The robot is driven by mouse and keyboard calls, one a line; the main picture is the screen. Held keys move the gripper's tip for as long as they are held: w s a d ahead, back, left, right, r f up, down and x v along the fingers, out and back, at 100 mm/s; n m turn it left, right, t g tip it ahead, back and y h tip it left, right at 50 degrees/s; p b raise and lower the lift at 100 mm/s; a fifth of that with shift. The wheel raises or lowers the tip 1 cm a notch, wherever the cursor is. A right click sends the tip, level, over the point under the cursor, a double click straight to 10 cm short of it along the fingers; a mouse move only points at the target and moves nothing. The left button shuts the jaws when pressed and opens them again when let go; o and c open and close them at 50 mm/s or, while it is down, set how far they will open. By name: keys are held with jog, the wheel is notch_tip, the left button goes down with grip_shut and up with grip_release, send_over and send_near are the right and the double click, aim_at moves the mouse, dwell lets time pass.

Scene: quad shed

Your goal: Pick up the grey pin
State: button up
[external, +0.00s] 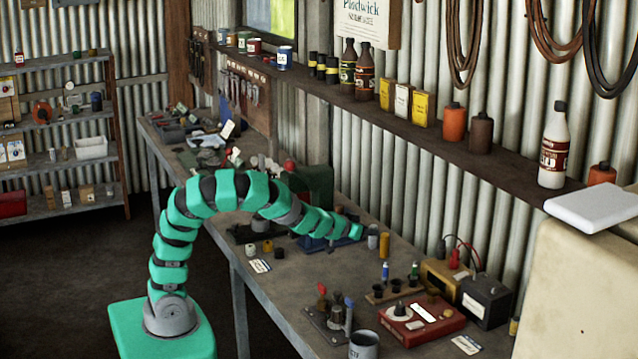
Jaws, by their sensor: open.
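My green arm reaches over the workbench, and my gripper (361,231) is at its far end, low over the bench. It is small in the picture and its fingers are hard to make out; it is open. A short upright grey cylinder (373,237), which looks like the grey pin, stands just right of the gripper. I cannot tell whether the two touch or whether the pin is between the fingers. A yellow-brown cylinder (384,246) stands close to the right of the grey one.
A blue tray-like object (345,241) lies beneath the arm's end. Nearer are a small rack with dark cups (397,287), a red box (422,318), a metal plate with levers (328,318) and a grey cup (363,345). Battery-like boxes (484,300) stand by the wall.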

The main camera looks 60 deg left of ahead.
jog(key=shift+d+b+x, duration=0.2)
jog(key=shift+x, duration=0.95)
jog(key=shift+d+b+x, duration=0.15)
jog(key=shift+d+x, duration=0.05)
jog(key=shift+x, duration=0.95)
jog(key=shift+w+a+f, duration=0.15)
jog(key=shift+w+f, duration=0.15)
jog(key=shift+w, duration=0.2)
grip_shut()
